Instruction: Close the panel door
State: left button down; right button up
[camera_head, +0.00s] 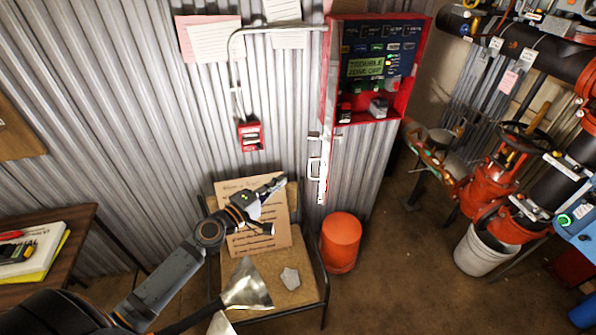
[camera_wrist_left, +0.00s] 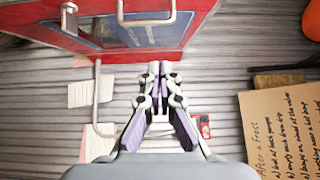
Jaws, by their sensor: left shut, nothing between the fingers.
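The red alarm panel box (camera_head: 408,100) hangs on the corrugated wall at the upper middle, its controls and lit display exposed. Its panel door (camera_head: 327,125) stands open, seen nearly edge-on at the box's left side, with a pale handle (camera_head: 314,170) low on it. In the left wrist view, a red-framed door face (camera_wrist_left: 110,52) with a handle (camera_wrist_left: 146,20) and a latch fitting (camera_wrist_left: 68,18) fills the top. My left gripper (camera_head: 280,183), also in the wrist view (camera_wrist_left: 160,68), is shut and empty, below and left of the door handle and apart from it.
A chair (camera_head: 262,300) with a cardboard sign (camera_head: 225,190) stands below the panel, an orange bucket (camera_head: 341,243) beside it. A red call point (camera_head: 250,135) and conduit are on the wall. Pipes and valves (camera_head: 490,185) crowd the right; a desk (camera_head: 75,225) is left.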

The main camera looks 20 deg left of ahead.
pick_arm(q)
jog(key=w+d+p, duration=0.3)
jog(key=w+d, duration=0.1)
jog(key=shift+w+d+f, duration=0.15)
jog(key=shift+d, duration=0.15)
pick_arm(e)
jog(key=r, duration=0.2)
jog(key=d+r, duration=0.1)
jog(key=r, duration=0.1)
jog(key=shift+d, duration=0.1)
